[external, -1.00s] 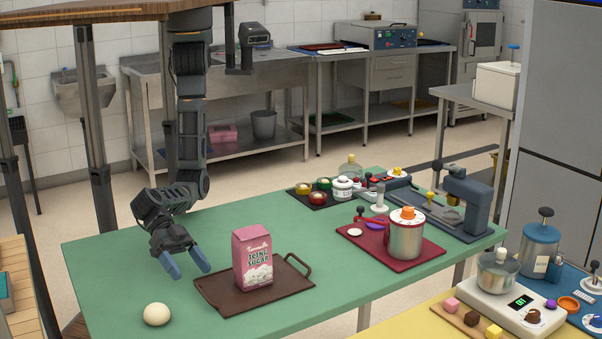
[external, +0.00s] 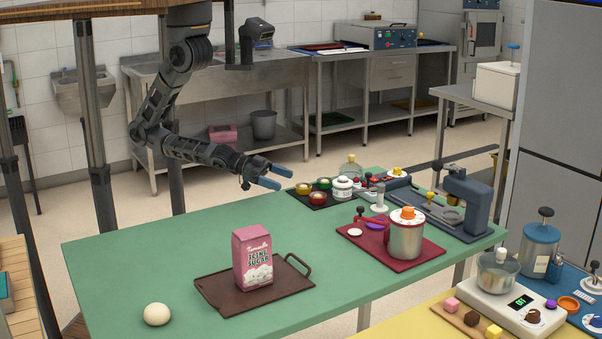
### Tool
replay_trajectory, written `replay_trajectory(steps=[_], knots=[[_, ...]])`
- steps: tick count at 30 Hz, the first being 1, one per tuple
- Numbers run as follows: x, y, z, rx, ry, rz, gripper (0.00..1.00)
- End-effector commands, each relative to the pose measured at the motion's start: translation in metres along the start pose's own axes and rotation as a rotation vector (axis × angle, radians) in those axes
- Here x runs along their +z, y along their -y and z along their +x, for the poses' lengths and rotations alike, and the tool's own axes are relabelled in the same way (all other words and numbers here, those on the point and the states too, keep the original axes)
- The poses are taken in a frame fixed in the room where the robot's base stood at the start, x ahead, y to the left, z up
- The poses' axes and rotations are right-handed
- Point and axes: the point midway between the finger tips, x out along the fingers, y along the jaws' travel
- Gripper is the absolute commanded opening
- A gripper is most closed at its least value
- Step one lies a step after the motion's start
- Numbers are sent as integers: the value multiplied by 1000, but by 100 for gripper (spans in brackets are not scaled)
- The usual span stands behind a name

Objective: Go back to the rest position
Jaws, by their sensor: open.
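My gripper (external: 272,175) is in the air above the far edge of the green table (external: 150,270). Its two blue fingers are apart and empty, pointing right. The arm hangs from above at the back left and bends toward the right. A pink icing sugar packet (external: 253,257) stands upright on a brown tray (external: 222,295) in front of my gripper, well apart from it.
A pale dough ball (external: 157,314) lies at the table's front left. Small jars on a dark mat (external: 303,196) stand to the right of my gripper. A red tray (external: 425,254) holds a pot (external: 405,240). The table's left part is clear.

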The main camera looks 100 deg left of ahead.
Motion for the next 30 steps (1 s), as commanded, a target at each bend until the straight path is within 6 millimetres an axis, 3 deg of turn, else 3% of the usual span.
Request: replay_trajectory(steps=[1, 6, 12, 15, 18, 30], knots=[[16, 4, -20, -7, 16, 3, 94], [37, 1, -82, -17, 37, -10, 94], [42, -7, -139, -70, 45, -50, 94], [40, -9, -157, -98, 44, -63, 94], [37, -10, -166, -114, 43, -71, 94], [37, -10, -166, -114, 43, -71, 94]])
